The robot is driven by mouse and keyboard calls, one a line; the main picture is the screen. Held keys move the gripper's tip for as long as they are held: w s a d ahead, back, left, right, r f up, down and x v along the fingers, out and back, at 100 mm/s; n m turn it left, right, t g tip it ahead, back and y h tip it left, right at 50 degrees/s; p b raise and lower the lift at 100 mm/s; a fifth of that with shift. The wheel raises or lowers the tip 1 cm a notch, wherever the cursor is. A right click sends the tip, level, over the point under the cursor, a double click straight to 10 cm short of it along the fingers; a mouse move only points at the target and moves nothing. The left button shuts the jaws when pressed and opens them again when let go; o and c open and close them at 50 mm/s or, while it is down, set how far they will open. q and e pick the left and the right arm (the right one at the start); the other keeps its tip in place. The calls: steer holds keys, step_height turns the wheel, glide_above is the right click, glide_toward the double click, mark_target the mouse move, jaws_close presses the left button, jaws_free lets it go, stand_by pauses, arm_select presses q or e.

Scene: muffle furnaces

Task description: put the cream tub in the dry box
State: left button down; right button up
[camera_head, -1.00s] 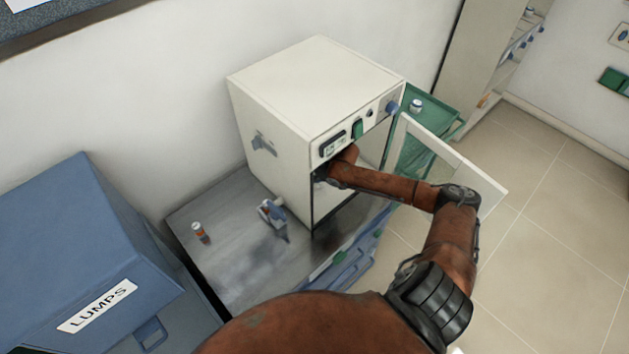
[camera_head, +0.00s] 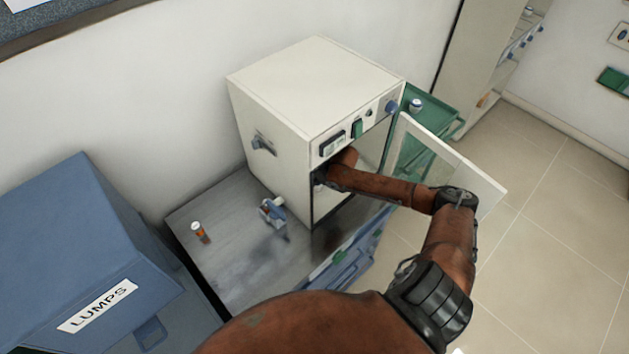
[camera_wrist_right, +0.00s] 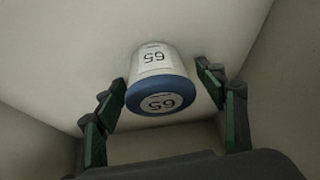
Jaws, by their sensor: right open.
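A pale tub with a blue lid (camera_wrist_right: 160,90) stands between the fingers of my right gripper (camera_wrist_right: 160,78) in the right wrist view. Its body and lid both carry a label reading 65. The fingers are open, one on each side, and the lid faces the camera. Pale walls surround the tub. In the head view a white box (camera_head: 285,105) with a control panel stands on a grey bench, its windowed door (camera_head: 480,182) swung open to the right. My right forearm reaches in through the opening, which hides the gripper and the tub there. My left gripper is out of view.
On the bench (camera_head: 225,265) are a small orange-and-white vial (camera_head: 200,232) and a blue-and-white item (camera_head: 272,212). A blue bin labelled LUMPS (camera_head: 75,250) stands at the left. A green tray (camera_head: 432,112) with a small blue-lidded jar (camera_head: 415,105) is behind the door.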

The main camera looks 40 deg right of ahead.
steer(key=shift+r, duration=0.1)
steer(key=shift+s+d+r, duration=0.1)
steer(key=shift+s+r, duration=0.05)
steer(key=shift+r, duration=0.1)
steer(key=s, duration=0.4)
steer(key=s+d, duration=0.1)
steer(key=s, duration=0.3)
steer(key=s+d, duration=0.1)
steer(key=s, duration=0.3)
steer(key=shift+d+r, duration=0.25)
steer(key=shift+r, duration=0.05)
steer(key=shift+s, duration=0.1)
